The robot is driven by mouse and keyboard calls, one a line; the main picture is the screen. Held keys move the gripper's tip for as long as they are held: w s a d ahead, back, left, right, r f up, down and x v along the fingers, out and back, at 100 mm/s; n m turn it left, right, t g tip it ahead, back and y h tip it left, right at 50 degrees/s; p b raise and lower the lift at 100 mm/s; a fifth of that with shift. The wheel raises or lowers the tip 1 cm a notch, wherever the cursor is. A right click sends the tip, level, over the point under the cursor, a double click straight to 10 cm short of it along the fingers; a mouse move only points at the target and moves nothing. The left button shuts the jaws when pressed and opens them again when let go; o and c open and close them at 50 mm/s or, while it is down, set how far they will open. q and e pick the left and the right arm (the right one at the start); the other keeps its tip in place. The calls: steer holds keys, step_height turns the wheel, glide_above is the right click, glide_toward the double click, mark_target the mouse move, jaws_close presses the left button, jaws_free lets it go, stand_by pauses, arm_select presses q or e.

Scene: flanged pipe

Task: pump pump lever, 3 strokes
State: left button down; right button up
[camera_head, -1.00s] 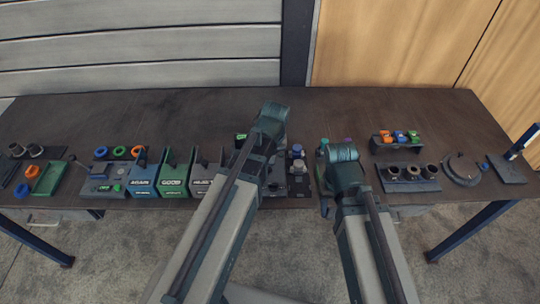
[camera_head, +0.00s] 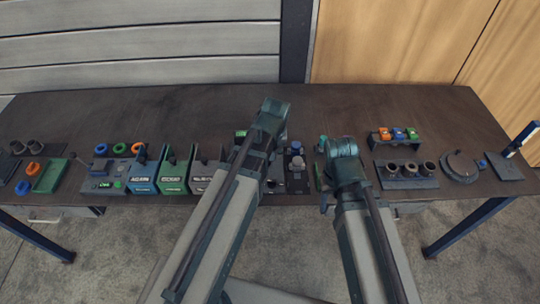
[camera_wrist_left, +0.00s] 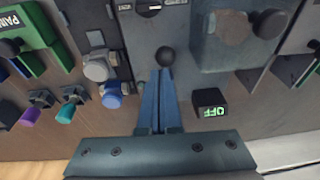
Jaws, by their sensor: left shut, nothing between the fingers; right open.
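In the left wrist view a black ball knob (camera_wrist_left: 165,56), which may be the lever's end seen from above, stands on a grey panel. My left gripper (camera_wrist_left: 162,72) is shut and empty, its blue fingertips together right by the knob. Whether they touch it I cannot tell. In the head view my left forearm and wrist cover this spot and the left fingertips. My right gripper (camera_head: 324,202) is open near the table's front edge. It shows small and partly behind its own arm.
A small box with a lit green OFF sign (camera_wrist_left: 209,106) stands beside the left fingers. Grey and blue knobs (camera_wrist_left: 105,80) are on the other side. Labelled bins (camera_head: 173,177) stand left of my left arm. The table's back strip (camera_head: 190,110) is clear.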

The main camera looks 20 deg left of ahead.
arm_select(q)
steer(key=p+v, duration=1)
steer(key=v, duration=0.1)
steer(key=shift+w, duration=0.25)
arm_select(e)
step_height(320, 180, up, 11)
arm_select(q)
steer(key=shift+d, duration=0.1)
arm_select(e)
steer(key=shift+d+f, duration=0.1)
steer(key=shift+f, duration=0.05)
arm_select(q)
steer(key=w+a+r+g+h+p, duration=0.1)
steer(key=w+a+g, duration=0.1)
steer(key=w, duration=0.5)
steer(key=shift+w+a+r+g+p, duration=0.2)
steer(key=shift+r+g+p, duration=0.15)
steer(key=shift+g, duration=0.45)
arm_select(e)
steer(key=shift+r, duration=0.95)
arm_select(q)
steer(key=shift+s+f, duration=0.1)
